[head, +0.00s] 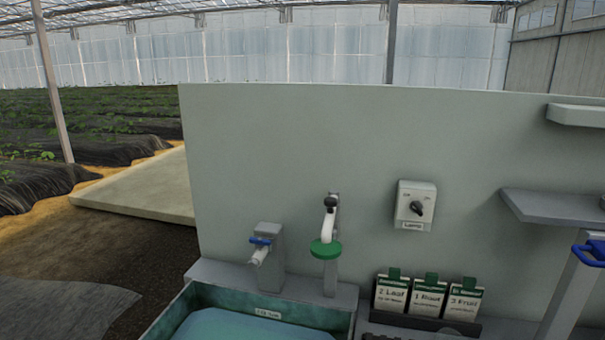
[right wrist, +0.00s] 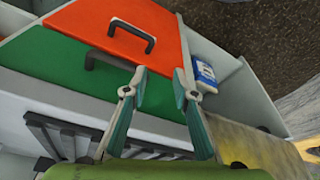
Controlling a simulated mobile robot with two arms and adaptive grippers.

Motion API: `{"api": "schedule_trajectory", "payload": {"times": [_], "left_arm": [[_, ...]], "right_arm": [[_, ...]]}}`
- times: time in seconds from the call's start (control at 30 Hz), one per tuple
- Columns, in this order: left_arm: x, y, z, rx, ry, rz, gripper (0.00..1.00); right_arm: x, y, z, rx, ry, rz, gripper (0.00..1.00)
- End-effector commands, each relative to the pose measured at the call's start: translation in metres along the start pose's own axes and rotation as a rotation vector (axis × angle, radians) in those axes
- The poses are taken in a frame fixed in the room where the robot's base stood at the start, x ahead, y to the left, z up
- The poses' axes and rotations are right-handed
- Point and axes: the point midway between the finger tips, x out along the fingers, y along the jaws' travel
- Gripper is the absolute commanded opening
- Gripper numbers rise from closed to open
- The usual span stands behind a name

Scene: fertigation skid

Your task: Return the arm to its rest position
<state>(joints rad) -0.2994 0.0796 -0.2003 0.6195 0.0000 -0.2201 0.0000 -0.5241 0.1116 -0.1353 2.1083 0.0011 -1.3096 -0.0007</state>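My right gripper (right wrist: 160,74) shows in the right wrist view with its two fingers spread apart and nothing between the tips. Behind the fingers are a red-orange drawer front (right wrist: 115,32) and a green drawer front (right wrist: 55,68), each with a dark handle. I cannot tell whether the fingertips touch them. Neither arm nor gripper shows in the head view, and my left gripper is in no view.
In the head view, a grey panel carries a rotary switch (head: 416,206). Below are a blue-handled tap (head: 264,250), a green-ringed spout (head: 328,245), a teal basin (head: 185,310) and several labelled packets (head: 427,297). A blue-and-white container (right wrist: 205,72) stands beside the drawers in the wrist view.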

Motion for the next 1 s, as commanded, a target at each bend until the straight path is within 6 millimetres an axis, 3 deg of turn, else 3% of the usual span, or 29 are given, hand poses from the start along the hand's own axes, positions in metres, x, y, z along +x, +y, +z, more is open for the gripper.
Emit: {"api": "schedule_trajectory", "payload": {"times": [0.03, 0.27, 0.5, 0.63, 0.8, 1.0], "left_arm": [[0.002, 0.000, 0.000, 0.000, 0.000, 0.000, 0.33], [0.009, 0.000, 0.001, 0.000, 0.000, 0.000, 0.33], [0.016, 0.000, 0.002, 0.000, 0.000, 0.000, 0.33], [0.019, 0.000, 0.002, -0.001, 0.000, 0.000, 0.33], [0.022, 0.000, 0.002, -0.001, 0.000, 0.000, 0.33], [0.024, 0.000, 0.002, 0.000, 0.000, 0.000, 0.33]], "right_arm": [[0.022, -0.001, 0.008, -0.001, -0.015, -0.002, 0.26], [0.125, -0.006, 0.058, -0.009, -0.059, -0.007, 0.26], [0.216, -0.011, 0.144, -0.021, -0.110, -0.013, 0.26], [0.248, -0.012, 0.198, -0.027, -0.136, -0.016, 0.26], [0.269, -0.012, 0.256, -0.034, -0.161, -0.018, 0.26], [0.274, -0.012, 0.287, -0.038, -0.172, -0.018, 0.26]]}}
